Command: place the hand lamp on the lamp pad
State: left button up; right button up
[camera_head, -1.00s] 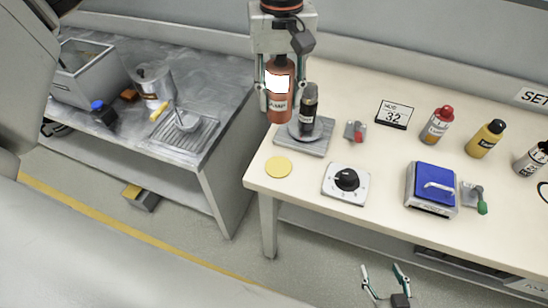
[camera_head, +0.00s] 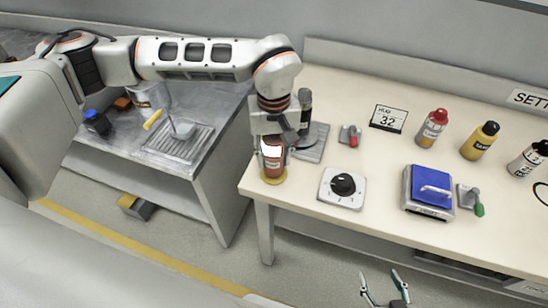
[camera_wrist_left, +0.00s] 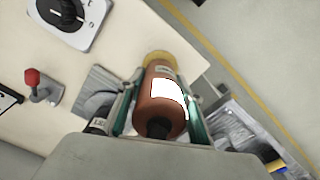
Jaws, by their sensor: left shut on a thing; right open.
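The hand lamp (camera_head: 273,170) is a red-brown cylinder with a bright white panel. My left gripper (camera_head: 272,150) is shut around it and holds it upright over the yellow round lamp pad (camera_head: 283,179) at the table's front left corner. In the left wrist view the lamp (camera_wrist_left: 155,112) lies between the fingers, its far end over the pad (camera_wrist_left: 157,56). The lamp hides most of the pad, and I cannot tell whether its base touches it. My right gripper (camera_head: 385,288) is open and empty at the bottom, in front of the table.
A dark bottle (camera_head: 305,105) stands close behind the lamp, by a grey plate (camera_head: 316,146). A dial box (camera_head: 342,188) is to the right. Further right are a blue-topped device (camera_head: 430,188) and several bottles. A grey bench (camera_head: 215,115) stands left, across a gap.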

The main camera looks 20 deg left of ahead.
aim_at(274, 136)
pick_arm(q)
jog(key=shift+f, duration=0.5)
jog(key=shift+f, duration=0.15)
jog(key=o, duration=1.2)
jog(key=shift+o, duration=0.2)
notch_tip(274, 136, up, 12)
jog(key=shift+r, duration=0.15)
